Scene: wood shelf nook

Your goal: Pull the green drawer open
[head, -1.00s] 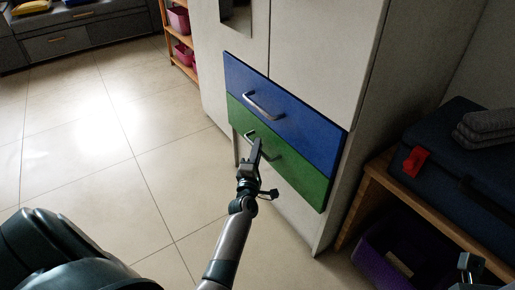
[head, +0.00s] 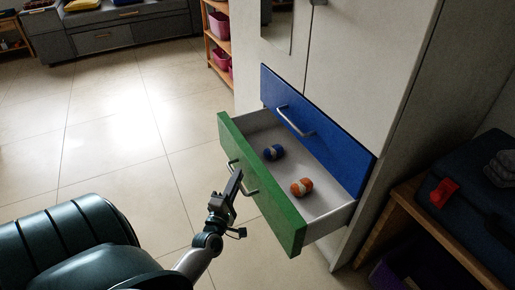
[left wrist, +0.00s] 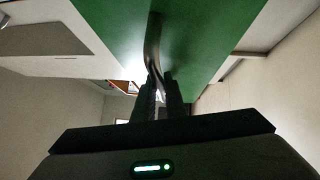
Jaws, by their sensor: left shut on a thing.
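The green drawer (head: 262,190) stands pulled out from the white cabinet, below the shut blue drawer (head: 322,137). Inside it lie a blue rolled item (head: 273,152) and an orange rolled item (head: 301,187), each with a pale band. My left gripper (head: 236,178) is at the green drawer's metal handle (head: 250,192). In the left wrist view the fingers (left wrist: 160,88) are shut on the handle (left wrist: 153,45), with the green front (left wrist: 205,35) just beyond. The gripper hides part of the handle in the head view. My right gripper is not clearly seen.
The white cabinet (head: 365,50) rises behind the drawers. At right a wooden shelf (head: 392,225) carries a dark blue case (head: 460,195) with a red tag. A grey bench (head: 110,35) stands far back. The tiled floor (head: 110,130) at left is clear.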

